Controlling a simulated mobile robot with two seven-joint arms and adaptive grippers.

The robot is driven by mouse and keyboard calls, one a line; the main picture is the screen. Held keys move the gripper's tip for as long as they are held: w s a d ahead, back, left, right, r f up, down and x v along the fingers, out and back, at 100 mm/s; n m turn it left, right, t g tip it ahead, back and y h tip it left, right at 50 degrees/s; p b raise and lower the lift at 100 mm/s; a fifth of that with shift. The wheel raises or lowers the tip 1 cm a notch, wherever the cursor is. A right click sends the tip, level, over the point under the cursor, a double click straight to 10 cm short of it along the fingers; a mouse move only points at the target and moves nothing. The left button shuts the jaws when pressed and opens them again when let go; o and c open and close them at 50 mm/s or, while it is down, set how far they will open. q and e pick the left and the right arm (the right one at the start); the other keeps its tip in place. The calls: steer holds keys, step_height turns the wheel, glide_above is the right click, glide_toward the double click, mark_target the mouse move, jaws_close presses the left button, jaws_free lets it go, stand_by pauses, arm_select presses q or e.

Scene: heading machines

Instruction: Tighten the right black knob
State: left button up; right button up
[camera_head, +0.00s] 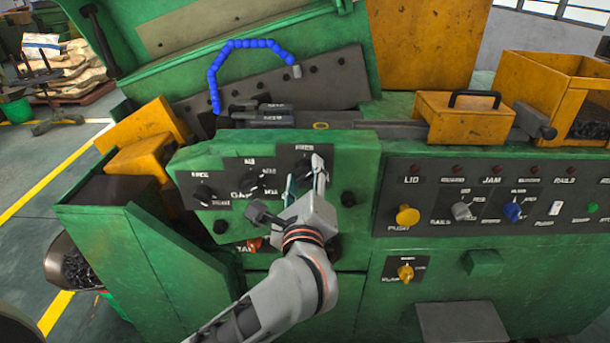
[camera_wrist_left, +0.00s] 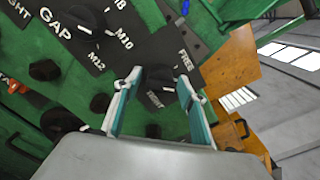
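The right black knob (camera_head: 303,168) is on the upper right of the green machine's small control panel. In the left wrist view the knob (camera_wrist_left: 158,78) sits on a dark plate marked FREE and TIGHT. My left gripper (camera_head: 305,178) is in front of it and partly covers it in the head view. In the left wrist view the fingers of this gripper (camera_wrist_left: 160,82) are open, one on each side of the knob, with visible gaps. Whether the tips reach past the knob's face is hard to tell. My right gripper is not in view.
Two more black knobs, a middle one (camera_head: 250,183) and a left one (camera_head: 204,195), sit on the same panel. A black button (camera_head: 348,199) is close on the right. A yellow knob (camera_head: 407,215) is farther right. A blue hose (camera_head: 240,45) arches above.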

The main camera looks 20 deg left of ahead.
arm_select(q)
steer(key=c, duration=0.7)
steer(key=shift+c, duration=0.2)
steer(key=shift+m, duration=0.4)
steer(key=m, duration=0.6)
steer(key=shift+m, duration=0.4)
steer(key=m, duration=0.7)
steer(key=shift+a, duration=0.1)
steer(key=o, duration=1.1)
